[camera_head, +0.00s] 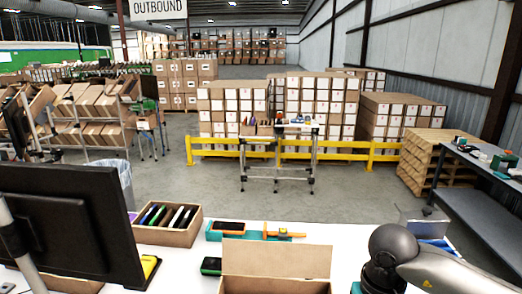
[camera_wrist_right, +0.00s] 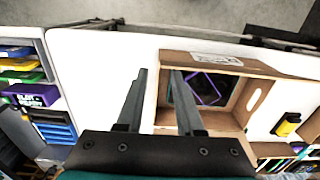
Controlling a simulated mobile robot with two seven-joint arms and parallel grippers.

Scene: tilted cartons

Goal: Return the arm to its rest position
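My right arm (camera_head: 410,262) comes in from the right edge of the head view, low over the white table; its gripper is hidden there. My left arm and gripper are not in view.
A carton with a raised flap (camera_head: 276,258) stands at the table's front. A yellow rail (camera_head: 220,154) and stacked cartons (camera_head: 325,97) stand beyond open floor.

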